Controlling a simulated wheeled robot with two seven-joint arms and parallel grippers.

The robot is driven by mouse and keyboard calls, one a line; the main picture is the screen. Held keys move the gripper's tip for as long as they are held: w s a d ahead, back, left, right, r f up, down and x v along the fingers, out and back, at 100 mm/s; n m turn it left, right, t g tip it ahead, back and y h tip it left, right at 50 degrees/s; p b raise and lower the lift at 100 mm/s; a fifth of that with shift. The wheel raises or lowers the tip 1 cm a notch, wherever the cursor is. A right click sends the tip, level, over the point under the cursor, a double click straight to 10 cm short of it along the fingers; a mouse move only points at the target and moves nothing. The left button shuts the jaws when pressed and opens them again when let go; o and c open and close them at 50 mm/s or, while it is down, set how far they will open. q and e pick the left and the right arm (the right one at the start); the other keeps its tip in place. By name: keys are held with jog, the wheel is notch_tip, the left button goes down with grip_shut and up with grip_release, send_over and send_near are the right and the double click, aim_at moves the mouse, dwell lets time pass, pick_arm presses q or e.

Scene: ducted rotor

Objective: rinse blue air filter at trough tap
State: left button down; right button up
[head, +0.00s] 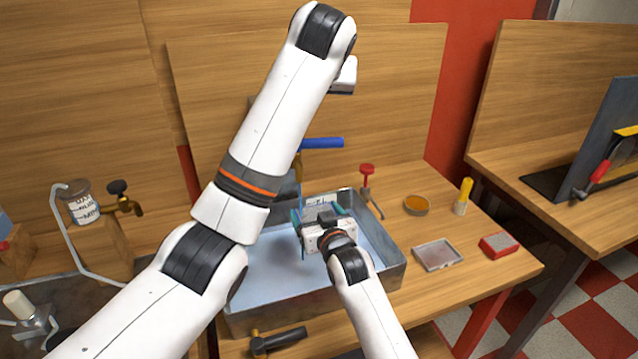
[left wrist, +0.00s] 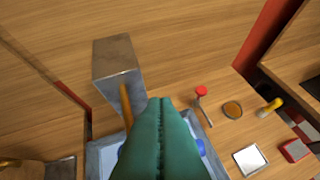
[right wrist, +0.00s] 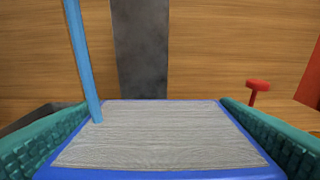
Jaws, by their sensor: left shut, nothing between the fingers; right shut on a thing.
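The blue air filter, a grey pleated panel in a blue frame (right wrist: 155,140), lies between the green fingers of my right gripper (head: 321,209), which is shut on it. In the head view the gripper is over the metal trough (head: 390,262) and mostly hides the filter. A blue water stream (right wrist: 82,55) from the trough tap comes down at the filter's far left corner in the right wrist view. The tap's blue handle (head: 322,143) shows in the head view. My left gripper (left wrist: 161,103) is shut and empty, its green fingers together in the left wrist view, high above the trough.
Right of the trough lie a red-topped tool (head: 367,172), an amber dish (head: 417,205), a yellow-handled item (head: 464,194), a grey tray (head: 437,254) and a red block (head: 498,245). A jar (head: 79,203) stands left.

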pick_arm(q)
jog(key=w+a+f+m+t+h, duration=0.1)
jog(key=a+f+m+t, duration=0.15)
jog(key=a+m, duration=0.2)
jog(key=w+a+f+m+t, duration=0.1)
jog(key=w+a+m+t, duration=0.1)
jog(key=a+m+t, duration=0.3)
pick_arm(e)
jog(key=shift+w+a, duration=0.15)
jog(key=shift+a, duration=0.05)
pick_arm(q)
jog(key=s+d+f+m+g+h, duration=0.1)
jog(key=s+d+f+m+h, duration=0.1)
jog(key=s+f+m+h, duration=0.55)
jog(key=s+d+f+m+g+h, duration=0.15)
jog(key=s+m+h, duration=0.35)
jog(key=s+m, duration=0.5)
pick_arm(e)
jog(key=shift+d, duration=0.1)
pick_arm(q)
send_near(335, 146)
jog(key=d, duration=0.4)
jog(key=w, duration=0.3)
jog(key=shift+w+a+r+m, duration=0.1)
jog(key=shift+w+r+m, duration=0.05)
jog(key=shift+r+m, duration=0.25)
jog(key=shift+w+a, duration=0.1)
jog(key=shift+w, duration=0.45)
